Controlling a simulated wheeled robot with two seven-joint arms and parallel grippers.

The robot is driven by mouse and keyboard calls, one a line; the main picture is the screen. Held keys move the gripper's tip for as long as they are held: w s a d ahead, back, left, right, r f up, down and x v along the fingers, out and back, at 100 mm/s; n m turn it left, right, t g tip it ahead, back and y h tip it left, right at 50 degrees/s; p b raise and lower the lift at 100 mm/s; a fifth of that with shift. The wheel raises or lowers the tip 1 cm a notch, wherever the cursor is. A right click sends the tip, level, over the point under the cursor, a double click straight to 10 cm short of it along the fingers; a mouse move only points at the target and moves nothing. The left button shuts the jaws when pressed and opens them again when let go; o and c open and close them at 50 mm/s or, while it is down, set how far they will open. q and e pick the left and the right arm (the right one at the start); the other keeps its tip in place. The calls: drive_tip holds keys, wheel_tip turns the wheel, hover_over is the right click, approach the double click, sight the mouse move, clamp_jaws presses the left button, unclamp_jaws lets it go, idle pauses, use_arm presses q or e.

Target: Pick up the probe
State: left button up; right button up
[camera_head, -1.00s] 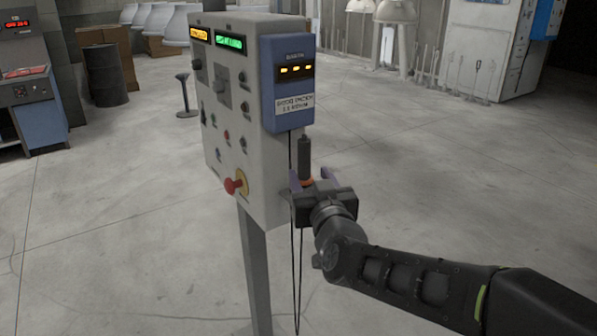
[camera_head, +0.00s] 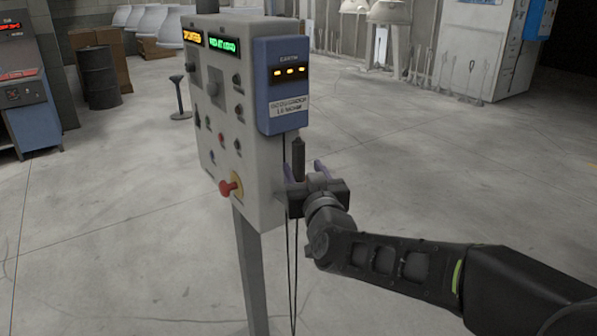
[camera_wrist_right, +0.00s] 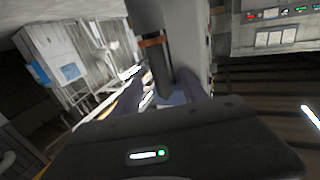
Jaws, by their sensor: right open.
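The probe (camera_head: 298,150) is a dark upright cylinder hanging on the right side of the grey control panel, below the blue box. In the right wrist view the probe (camera_wrist_right: 157,65) shows as a dark rod with a copper-orange band. My right gripper (camera_head: 303,170) is open, its two purple-grey fingers pointing up around the probe's lower part. In the right wrist view the right gripper (camera_wrist_right: 160,90) has a finger on each side of the rod; contact cannot be told. The probe's lower end is hidden by the gripper in the head view. My left gripper is not in view.
The control panel (camera_head: 218,130) stands on a grey post (camera_head: 250,270), with a red stop button (camera_head: 228,187) near the gripper. The blue box (camera_head: 284,85) is just above the probe. Thin black cables (camera_head: 292,270) hang below. The floor to the right is open.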

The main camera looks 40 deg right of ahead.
sight(300, 163)
drive_tip(key=p+x, duration=0.1)
drive_tip(key=x, duration=0.4)
drive_tip(key=shift+c, duration=0.2)
idle(0.4)
clamp_jaws()
idle(0.3)
